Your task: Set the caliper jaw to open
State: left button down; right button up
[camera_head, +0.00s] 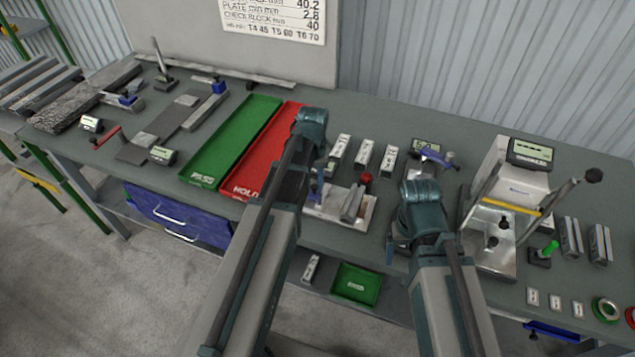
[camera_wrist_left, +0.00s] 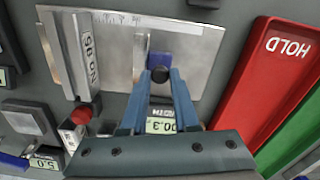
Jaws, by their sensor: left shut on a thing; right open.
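A gauge with a small lit display (camera_wrist_left: 160,125), which I take for the caliper, is partly hidden behind my left fingers in the left wrist view. My left gripper (camera_wrist_left: 161,76) is shut on its blue piece (camera_wrist_left: 160,62), over a silver plate (camera_wrist_left: 190,45). In the head view my left gripper (camera_head: 319,187) is at the left end of this plate (camera_head: 350,220), and the jaw opening is hidden. My right gripper (camera_head: 391,248) is open, mostly hidden by its own arm, right of the plate.
The red HOLD tray (camera_head: 262,160) and green tray (camera_head: 228,145) lie left. A blue gauge (camera_head: 433,158) stands behind, and a press-like tester (camera_head: 500,200) stands right.

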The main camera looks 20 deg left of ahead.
aim_at(313, 186)
pick_arm(q)
jog(key=c, duration=0.7)
grip_release()
jog(key=shift+a, duration=0.35)
jog(key=shift+o, duration=0.2)
jog(key=shift+d+r, duration=0.1)
jog(key=shift+r, duration=0.05)
jog(key=shift+r+p, duration=0.5)
jog(key=shift+p, duration=0.15)
notch_tip(313, 186, up, 12)
jog(key=p, duration=1.2)
jog(key=shift+r, duration=0.25)
jog(key=s+d+f+m+b, duration=0.3)
jog(key=s+d+f+b, duration=0.3)
jog(key=s+d, duration=0.1)
jog(key=s+d+f+m+y+b, duration=0.1)
jog(key=s+d+f+m+b, duration=0.2)
jog(key=s+d+f+b, duration=0.2)
jog(key=s+d+f, duration=0.1)
jog(key=s+d, duration=0.2)
jog(key=d, duration=0.2)
jog(key=shift+b, duration=0.35)
